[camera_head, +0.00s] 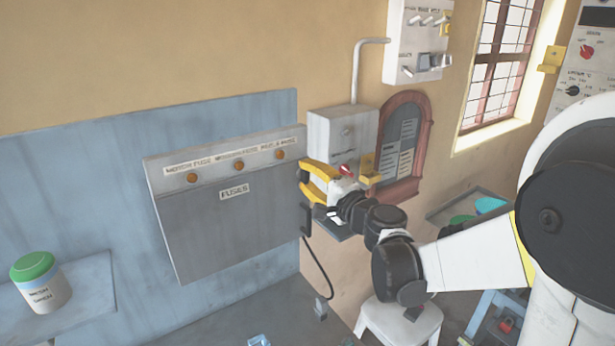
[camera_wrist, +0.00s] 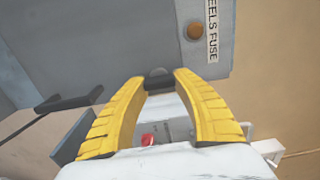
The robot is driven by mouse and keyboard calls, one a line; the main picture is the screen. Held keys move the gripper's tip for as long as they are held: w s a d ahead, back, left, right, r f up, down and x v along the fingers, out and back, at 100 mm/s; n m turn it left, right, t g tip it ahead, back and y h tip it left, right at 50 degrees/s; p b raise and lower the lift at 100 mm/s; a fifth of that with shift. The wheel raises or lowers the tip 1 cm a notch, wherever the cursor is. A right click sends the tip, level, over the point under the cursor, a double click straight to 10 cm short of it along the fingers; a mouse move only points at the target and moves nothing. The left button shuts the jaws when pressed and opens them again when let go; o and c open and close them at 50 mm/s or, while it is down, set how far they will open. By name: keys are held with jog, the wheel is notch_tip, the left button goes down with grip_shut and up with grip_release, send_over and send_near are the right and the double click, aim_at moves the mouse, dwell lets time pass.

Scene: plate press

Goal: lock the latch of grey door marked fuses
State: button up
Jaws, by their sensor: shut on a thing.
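The grey door (camera_head: 220,222) marked FUSES is on the wall box in the head view and looks shut; its face also fills the upper left of the wrist view (camera_wrist: 95,40). My gripper (camera_head: 304,176) is at the door's right edge, above the black handle (camera_head: 305,219). In the wrist view, the yellow fingers of my gripper (camera_wrist: 159,80) are shut on a small black latch knob (camera_wrist: 158,74) at the door's edge. The handle also shows there as a black bar (camera_wrist: 70,99). The fingers hide part of the latch, and I cannot tell how it is turned.
A label strip and orange knobs (camera_head: 231,165) run above the door. Right of the box are a grey switch box (camera_head: 343,140) and a red-framed board (camera_head: 421,125). A white stool (camera_head: 400,322) stands below. A green-lidded jar (camera_head: 42,284) is at left.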

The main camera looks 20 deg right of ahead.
dwell(0.4)
jog(key=o, duration=1.2)
jog(key=v, duration=1.2)
